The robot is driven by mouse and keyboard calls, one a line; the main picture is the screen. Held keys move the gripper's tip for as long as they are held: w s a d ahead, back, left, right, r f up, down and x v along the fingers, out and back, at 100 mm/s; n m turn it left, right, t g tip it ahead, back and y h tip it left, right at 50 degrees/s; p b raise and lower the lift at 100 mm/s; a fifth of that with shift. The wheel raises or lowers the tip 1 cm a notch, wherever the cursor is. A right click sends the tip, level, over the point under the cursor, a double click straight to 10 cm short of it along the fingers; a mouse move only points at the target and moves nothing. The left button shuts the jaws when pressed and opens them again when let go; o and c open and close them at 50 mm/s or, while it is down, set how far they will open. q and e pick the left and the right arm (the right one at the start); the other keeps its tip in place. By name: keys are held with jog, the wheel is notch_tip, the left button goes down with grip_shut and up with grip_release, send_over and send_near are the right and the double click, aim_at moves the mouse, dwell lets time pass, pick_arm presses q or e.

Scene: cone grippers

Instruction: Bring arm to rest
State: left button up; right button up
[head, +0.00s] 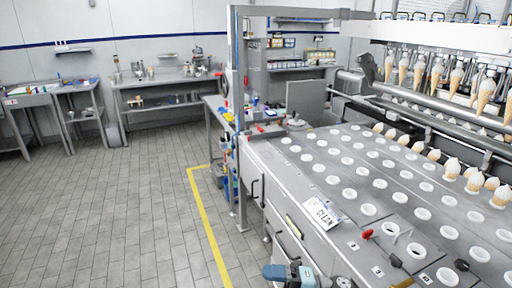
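Neither of my grippers can be made out in the head view, and no arm clearly shows. The large grey cone machine (285,172) fills the right side, its flat top full of rows of round white-rimmed holes. A row of hanging cone grippers (421,71) at the upper right holds several ice cream cones upright. More cones (474,181) with white tops stand in holes along the far right part of the machine top. A white sign reading CLEAN (322,213) lies near the machine's left edge.
A blue and grey device (288,273) juts in at the bottom edge; I cannot tell what it belongs to. A red knob (367,234) sits on the machine top. A yellow floor line (209,232) runs beside the machine. Workbenches (165,95) line the back wall. The tiled floor at left is clear.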

jog(key=s+d+f+m+t+h+p, duration=0.2)
jog(key=s+d+f+m+t+h, duration=0.3)
jog(key=m, duration=1)
jog(key=s+d+f+m+t+h+p, duration=0.2)
jog(key=s+d+f+m+t+h, duration=0.3)
jog(key=s+d+f+m+h, duration=0.6)
jog(key=s+d+m, duration=0.1)
jog(key=m, duration=0.3)
jog(key=shift+s+m+t+h+p, duration=0.25)
jog(key=shift+m+t+h+p, duration=0.05)
jog(key=shift+h+p, duration=0.1)
